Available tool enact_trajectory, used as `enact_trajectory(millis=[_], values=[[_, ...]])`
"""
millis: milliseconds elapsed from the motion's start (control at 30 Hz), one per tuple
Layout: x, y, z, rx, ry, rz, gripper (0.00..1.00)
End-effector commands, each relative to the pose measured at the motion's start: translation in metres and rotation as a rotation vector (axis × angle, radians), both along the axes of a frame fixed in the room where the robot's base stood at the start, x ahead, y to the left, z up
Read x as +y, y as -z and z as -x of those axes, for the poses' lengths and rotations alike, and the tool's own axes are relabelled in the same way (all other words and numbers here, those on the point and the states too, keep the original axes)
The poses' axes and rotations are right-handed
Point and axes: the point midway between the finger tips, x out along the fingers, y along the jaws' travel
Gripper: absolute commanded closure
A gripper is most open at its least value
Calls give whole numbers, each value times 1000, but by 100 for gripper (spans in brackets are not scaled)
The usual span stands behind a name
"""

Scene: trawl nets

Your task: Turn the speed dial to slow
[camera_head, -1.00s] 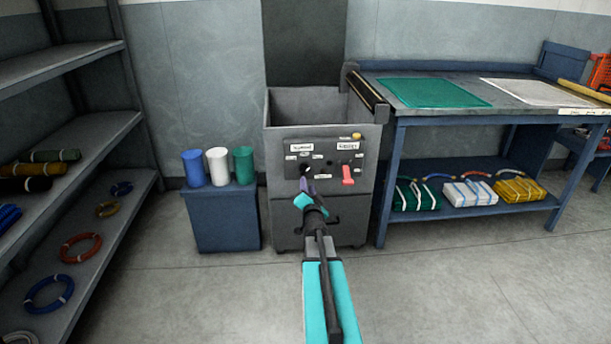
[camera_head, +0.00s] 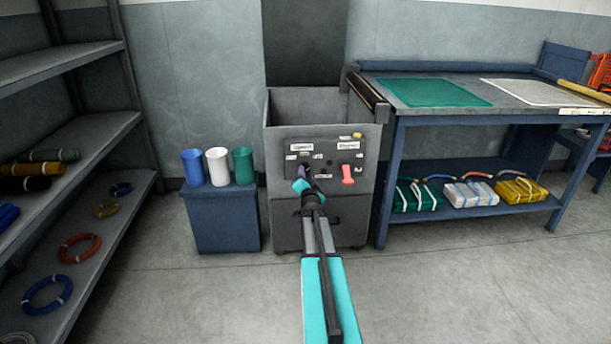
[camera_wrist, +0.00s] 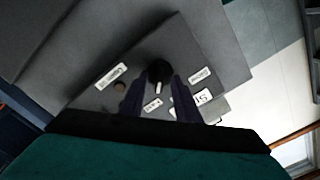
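The speed dial is a round black knob with a white pointer mark (camera_wrist: 158,75) in the wrist view. My gripper (camera_wrist: 159,92) has its two dark fingers apart, one on each side of the dial, with a gap to it visible; whether they touch it I cannot tell. In the head view my gripper (camera_head: 303,172) is up at the left part of the grey machine's control panel (camera_head: 332,172) and hides most of the dial. Small white labels surround the dial, too small or blurred to read surely.
A blue cabinet with blue, white and green cups (camera_head: 217,166) stands to the left. A workbench (camera_head: 450,110) stands to the right. The floor in front is clear.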

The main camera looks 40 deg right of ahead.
Motion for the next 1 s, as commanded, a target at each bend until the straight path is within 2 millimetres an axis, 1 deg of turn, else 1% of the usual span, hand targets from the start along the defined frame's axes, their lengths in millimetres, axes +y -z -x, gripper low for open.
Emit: enact_trajectory(millis=[33,200,533,667,700,1000], values=[[-3,0,-4,0,0,0,70],[-6,0,-8,0,0,0,70],[-6,0,-8,1,-1,0,70],[-6,0,-9,1,-1,0,92],[-6,0,-9,1,-1,0,99],[-6,0,-9,5,-1,6,100]])
